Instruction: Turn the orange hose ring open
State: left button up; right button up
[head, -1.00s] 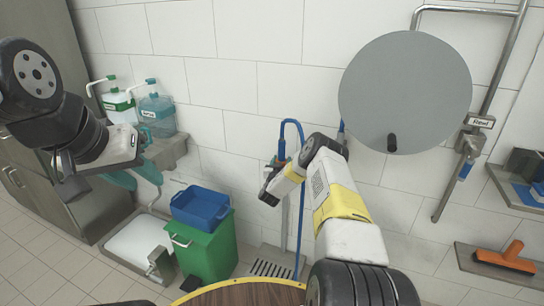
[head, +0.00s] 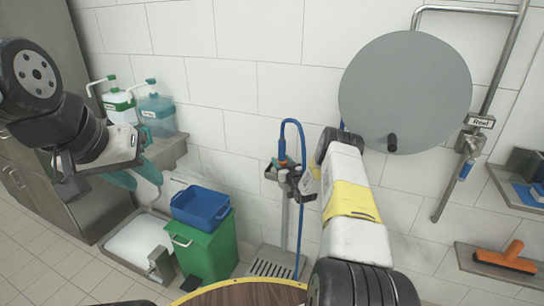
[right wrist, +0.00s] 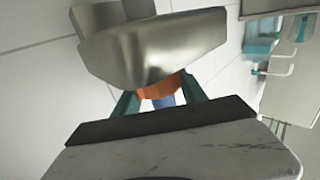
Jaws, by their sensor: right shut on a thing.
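The orange hose ring (right wrist: 158,88) shows in the right wrist view between the two teal fingers of my right gripper (right wrist: 160,102), below a grey metal fitting. My right gripper is shut on the ring. In the head view the orange ring (head: 282,163) is a small patch at the top of the hose stand, beside my right gripper (head: 284,170), and the wrist partly hides this spot. A blue hose (head: 302,150) loops above and down beside the stand. My left gripper (head: 134,176) is open and empty at the left, its teal fingers apart.
A green bin (head: 208,250) with a blue crate (head: 201,207) stands left of the hose stand. A floor drain (head: 272,267) lies below. A round grey disc (head: 405,90) hangs on the wall at the right. A wooden round top (head: 245,293) is in front.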

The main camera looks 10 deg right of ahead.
aim_at(284, 164)
dwell(0.4)
jog(key=o, duration=1.4)
jog(key=shift+c, duration=0.2)
jog(key=s, duration=0.5)
jog(key=s+d, duration=0.1)
jog(key=s, duration=0.1)
jog(key=shift+s+d, duration=0.1)
jog(key=shift+s, duration=0.3)
